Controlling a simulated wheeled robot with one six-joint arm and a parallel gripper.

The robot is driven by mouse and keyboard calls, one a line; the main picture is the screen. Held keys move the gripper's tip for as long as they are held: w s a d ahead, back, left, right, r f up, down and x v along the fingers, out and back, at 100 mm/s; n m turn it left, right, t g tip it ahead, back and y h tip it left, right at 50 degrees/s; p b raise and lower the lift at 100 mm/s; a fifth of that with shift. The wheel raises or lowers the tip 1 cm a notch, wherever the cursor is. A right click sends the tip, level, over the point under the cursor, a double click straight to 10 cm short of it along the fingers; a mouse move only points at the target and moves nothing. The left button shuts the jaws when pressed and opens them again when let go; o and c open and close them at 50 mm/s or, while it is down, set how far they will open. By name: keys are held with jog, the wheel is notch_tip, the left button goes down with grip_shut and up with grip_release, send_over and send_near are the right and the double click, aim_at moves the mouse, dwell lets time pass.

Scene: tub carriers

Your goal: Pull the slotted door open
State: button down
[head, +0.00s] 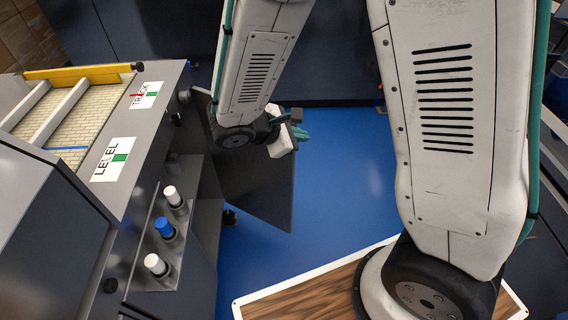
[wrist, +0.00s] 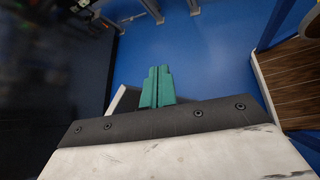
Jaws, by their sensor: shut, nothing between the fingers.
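The dark grey door panel (head: 262,188) stands out from the front of the grey machine at the left, over the blue floor, so it is at least partly open. My arm hides its upper part, and I cannot make out its slots. My gripper (head: 302,134) has green fingers and is beyond the panel's upper right edge in the head view. In the wrist view my gripper (wrist: 157,72) is shut and empty, its two fingers side by side. A dark surface (wrist: 60,75) fills the left of that view; I cannot tell whether it is the door. Contact is not clear.
The grey machine (head: 75,225) has LEVEL and TRACK labels and a row of white and blue knobs (head: 163,228). Dark cabinets (head: 330,45) stand at the back. Blue floor (head: 345,185) is open to the right of the panel. A wood-topped surface (head: 305,293) lies at the bottom.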

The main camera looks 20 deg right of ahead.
jog(key=w+a+f+n+t, duration=0.25)
jog(key=a+f+n, duration=0.25)
jog(key=f, duration=0.3)
jog(key=n+t+y, duration=0.1)
jog(key=n+t, duration=0.2)
jog(key=n, duration=0.2)
send_near(288, 160)
jog(key=x, duration=0.5)
jog(key=shift+d+f, duration=0.15)
jog(key=shift+f, duration=0.25)
jog(key=shift+w+d, duration=0.35)
jog(key=shift+w, duration=0.05)
